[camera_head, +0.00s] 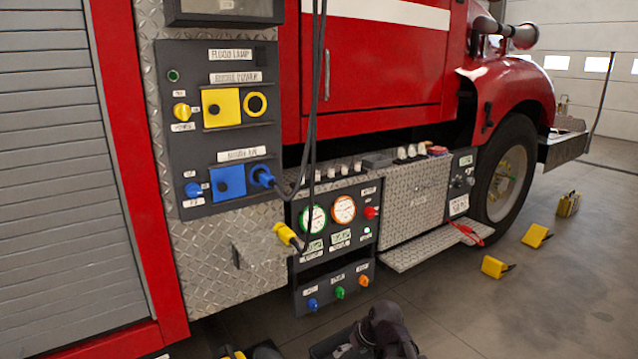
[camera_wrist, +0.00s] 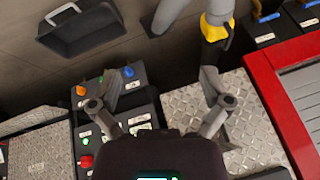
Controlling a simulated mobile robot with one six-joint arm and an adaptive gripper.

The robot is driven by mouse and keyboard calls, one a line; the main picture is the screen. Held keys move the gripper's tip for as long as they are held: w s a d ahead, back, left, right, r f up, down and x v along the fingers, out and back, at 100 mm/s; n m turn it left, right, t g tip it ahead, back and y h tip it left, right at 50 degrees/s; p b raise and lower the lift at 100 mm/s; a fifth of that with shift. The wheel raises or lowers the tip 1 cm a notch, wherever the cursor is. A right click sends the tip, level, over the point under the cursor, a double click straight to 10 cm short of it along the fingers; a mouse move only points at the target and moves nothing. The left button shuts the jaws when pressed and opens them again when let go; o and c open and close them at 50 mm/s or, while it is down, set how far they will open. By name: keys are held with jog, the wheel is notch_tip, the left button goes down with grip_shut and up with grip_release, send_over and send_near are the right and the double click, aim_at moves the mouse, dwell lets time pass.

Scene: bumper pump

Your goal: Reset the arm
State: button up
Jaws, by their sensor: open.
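My gripper (camera_wrist: 160,78) shows in the wrist view with its two grey fingers spread wide apart. It is open, and nothing is between the fingertips. Behind the left finger is the lower control panel (camera_wrist: 112,92) with orange, green and blue knobs. Behind the right finger is the bare diamond plate (camera_wrist: 182,103) of the truck. In the head view the same lower panel (camera_head: 333,290) sits beneath two round gauges. I cannot make out the gripper's fingers in the head view. A dark rounded form at its bottom edge is cut off.
A yellow plug (camera_head: 284,232) on a dark cable sits beside the gauges. Blue and yellow sockets fill the upper panel (camera_head: 218,130). A metal step (camera_head: 420,250) juts out to the right. Yellow chocks (camera_head: 494,267) lie on the floor. A black tray (camera_wrist: 80,35) shows in the wrist view.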

jog(key=s+d+f+m+g+h, duration=0.2)
jog(key=s+d+m+g+h, duration=0.15)
jog(key=s+d, duration=0.5)
notch_tip(320, 180, up, 29)
jog(key=p, duration=2.9)
jog(key=shift+s+d+m+h, duration=0.15)
jog(key=shift+d+m+h, duration=0.05)
jog(key=shift+m+h, duration=0.15)
jog(key=shift+t, duration=0.25)
